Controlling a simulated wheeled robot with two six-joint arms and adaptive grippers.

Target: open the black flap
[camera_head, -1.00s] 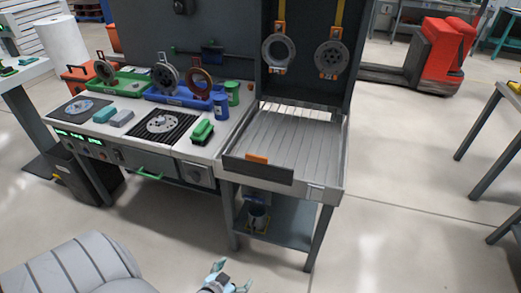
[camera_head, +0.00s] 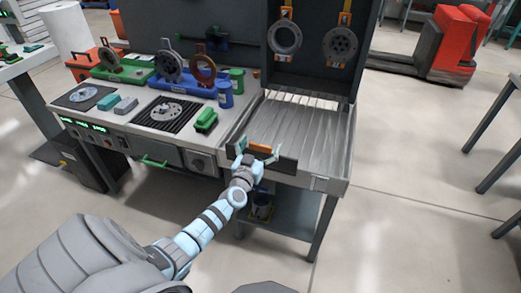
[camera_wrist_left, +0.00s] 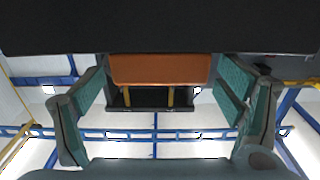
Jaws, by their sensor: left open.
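The black flap (camera_head: 286,166) stands upright across the front end of the grey slatted metal chute (camera_head: 300,128). It carries an orange handle (camera_head: 261,148). My left gripper (camera_head: 257,154) is open at the front of the flap, with its fingertips on either side of the handle. In the left wrist view the orange handle (camera_wrist_left: 160,69) lies between the two spread fingers, below the dark flap (camera_wrist_left: 160,25), with visible gaps at both sides. Part of the flap is hidden behind the gripper. My right gripper is not in view.
A workbench with a green tool (camera_head: 206,120), a blue cup (camera_head: 225,95) and a black grill (camera_head: 168,114) stands left of the chute. Two discs hang above: a ring (camera_head: 285,37) and a perforated disc (camera_head: 340,45). The floor in front is clear.

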